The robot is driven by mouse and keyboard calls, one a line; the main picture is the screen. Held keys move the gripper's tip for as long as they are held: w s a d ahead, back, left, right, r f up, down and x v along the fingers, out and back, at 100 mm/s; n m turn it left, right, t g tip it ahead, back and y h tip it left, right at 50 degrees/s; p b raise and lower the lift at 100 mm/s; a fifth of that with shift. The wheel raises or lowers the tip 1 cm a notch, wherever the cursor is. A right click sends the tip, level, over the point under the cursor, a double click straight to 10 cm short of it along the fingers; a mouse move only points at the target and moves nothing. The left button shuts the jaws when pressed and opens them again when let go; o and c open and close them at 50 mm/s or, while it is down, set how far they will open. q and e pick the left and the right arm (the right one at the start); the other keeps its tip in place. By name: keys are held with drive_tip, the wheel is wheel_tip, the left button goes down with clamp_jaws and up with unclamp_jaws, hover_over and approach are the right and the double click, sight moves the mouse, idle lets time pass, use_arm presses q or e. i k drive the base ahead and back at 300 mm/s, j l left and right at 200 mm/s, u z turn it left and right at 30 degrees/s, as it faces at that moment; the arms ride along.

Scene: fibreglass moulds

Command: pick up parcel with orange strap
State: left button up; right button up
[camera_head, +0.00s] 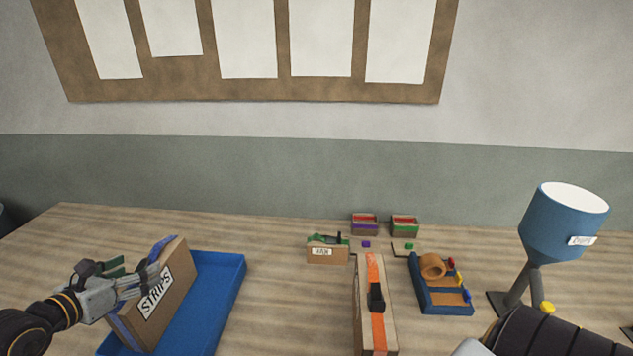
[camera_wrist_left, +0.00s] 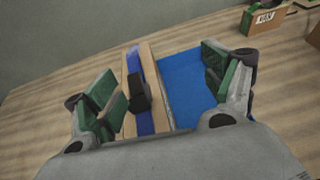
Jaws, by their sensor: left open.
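The parcel with the orange strap (camera_head: 378,335) stands upright on the table, right of centre in the head view, with a black buckle on its strap. A second parcel (camera_head: 176,273) with a blue strap and a "STRIPS" label stands in a blue tray (camera_head: 226,290) on the left. My left gripper (camera_head: 146,277) is open at this blue-strapped parcel. In the left wrist view the open fingers (camera_wrist_left: 165,90) are on either side of its top (camera_wrist_left: 133,75), with the left finger closer. My right gripper's fingers are not in view.
A small labelled box (camera_head: 326,255) and two small bins, red-purple (camera_head: 365,227) and red-green (camera_head: 405,229), stand at the back. A blue tape holder (camera_head: 440,300) is close right of the orange-strapped parcel. A blue lamp-like funnel (camera_head: 560,225) stands farther right. Table between the parcels is clear.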

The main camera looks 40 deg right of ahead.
sight(375, 334)
drive_tip(key=z, duration=1.65)
